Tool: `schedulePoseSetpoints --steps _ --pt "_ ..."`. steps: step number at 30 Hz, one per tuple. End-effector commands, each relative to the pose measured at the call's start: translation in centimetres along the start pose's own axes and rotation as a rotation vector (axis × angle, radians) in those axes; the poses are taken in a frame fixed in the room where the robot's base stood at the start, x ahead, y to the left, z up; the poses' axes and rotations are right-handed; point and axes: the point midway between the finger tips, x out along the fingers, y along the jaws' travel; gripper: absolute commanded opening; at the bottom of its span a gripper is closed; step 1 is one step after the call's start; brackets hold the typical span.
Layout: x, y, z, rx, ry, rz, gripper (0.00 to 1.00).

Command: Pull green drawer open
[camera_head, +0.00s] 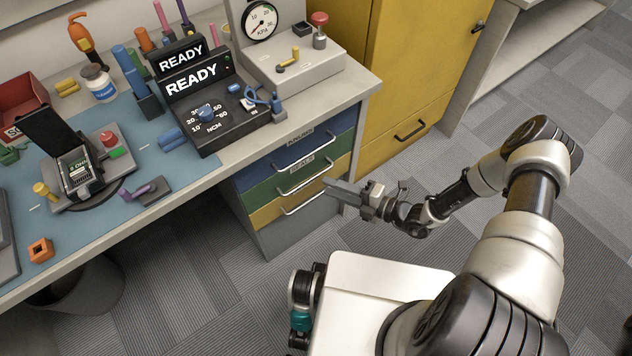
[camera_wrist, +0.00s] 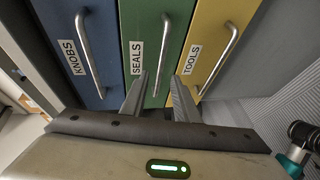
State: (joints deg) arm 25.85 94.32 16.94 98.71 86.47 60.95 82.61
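The green drawer (camera_head: 259,192) is the middle of three stacked drawers under the workbench and looks shut. In the wrist view the green drawer (camera_wrist: 133,40) carries a SEALS label and a silver bar handle (camera_wrist: 163,55). My gripper (camera_head: 329,186) is in front of the drawer stack in the head view. In the wrist view my gripper (camera_wrist: 160,76) is open, with its fingers apart, one on each side of the lower end of the green drawer's handle as seen. I cannot tell whether the fingers touch the handle.
The blue KNOBS drawer (camera_wrist: 78,15) and yellow TOOLS drawer (camera_wrist: 205,30) flank it, each with a bar handle. A yellow cabinet (camera_head: 395,65) stands to the right. The workbench (camera_head: 215,158) above holds instruments and tools. Carpet floor (camera_head: 225,255) is open in front.

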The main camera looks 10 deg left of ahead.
Motion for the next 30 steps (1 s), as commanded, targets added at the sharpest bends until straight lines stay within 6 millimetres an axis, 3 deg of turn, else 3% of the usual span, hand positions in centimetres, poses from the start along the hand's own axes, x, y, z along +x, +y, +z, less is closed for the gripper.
schedulePoseSetpoints --steps 3,9,22,27,30 --pt "2.5 -0.1 -0.1 -0.001 0.003 0.001 0.28" --pt "5.2 -0.1 0.0 -0.001 0.002 0.000 0.28" --pt "6.2 0.0 0.0 -0.001 0.000 0.001 0.28" --pt "6.1 0.0 0.0 -0.001 0.000 0.000 0.00" --pt "6.1 0.0 0.0 -0.001 0.000 0.001 0.00"
